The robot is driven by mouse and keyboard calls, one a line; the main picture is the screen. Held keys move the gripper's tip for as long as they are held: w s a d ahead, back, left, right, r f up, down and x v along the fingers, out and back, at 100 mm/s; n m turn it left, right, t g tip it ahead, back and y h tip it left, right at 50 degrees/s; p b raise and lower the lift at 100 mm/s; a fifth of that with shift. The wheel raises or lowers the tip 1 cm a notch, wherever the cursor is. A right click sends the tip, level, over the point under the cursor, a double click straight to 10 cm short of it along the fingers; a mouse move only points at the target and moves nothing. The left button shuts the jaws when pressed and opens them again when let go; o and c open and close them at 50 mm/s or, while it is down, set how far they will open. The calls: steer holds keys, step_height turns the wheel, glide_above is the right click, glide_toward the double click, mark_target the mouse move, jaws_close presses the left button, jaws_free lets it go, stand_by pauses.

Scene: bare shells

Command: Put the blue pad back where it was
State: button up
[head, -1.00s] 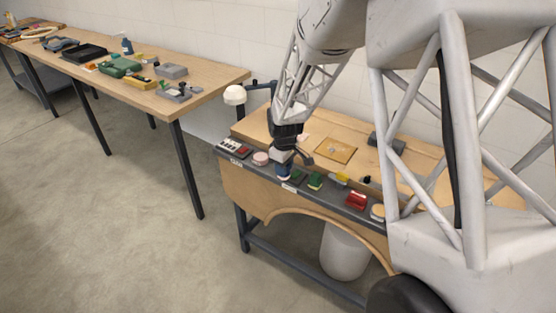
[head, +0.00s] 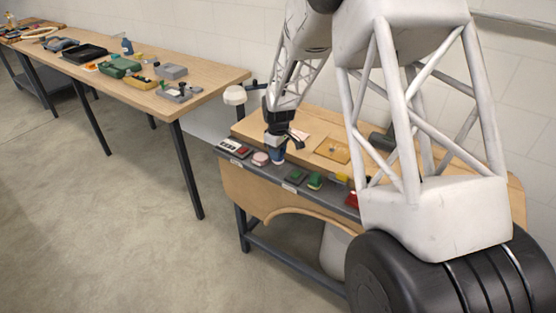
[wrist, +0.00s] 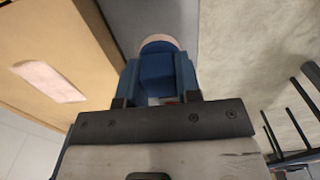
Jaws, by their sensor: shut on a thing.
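My gripper (head: 277,156) is shut on the blue pad (wrist: 158,72), which sits between the fingers in the wrist view. In the head view the blue pad (head: 278,158) shows only as a small blue patch under the gripper, over the dark front shelf (head: 328,198) of the small workbench. I cannot tell whether it touches the shelf. A round pink pad (head: 261,159) lies on the shelf just left of the gripper. A pale pink edge (wrist: 161,39) shows beyond the blue pad in the wrist view; I cannot tell what it belongs to.
A grey box with a red part (head: 236,149) lies at the shelf's left end. Right of the gripper are a dark green piece (head: 296,176), a green one (head: 315,181) and a red one (head: 351,199). My arm hides the shelf's right end.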

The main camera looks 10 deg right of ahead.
steer(key=shift+f, duration=1.75)
steer(key=shift+f, duration=0.1)
steer(key=o, duration=0.9)
steer(key=shift+c, duration=0.2)
step_height(320, 180, up, 12)
steer(key=shift+r, duration=0.1)
steer(key=shift+s+r, duration=0.1)
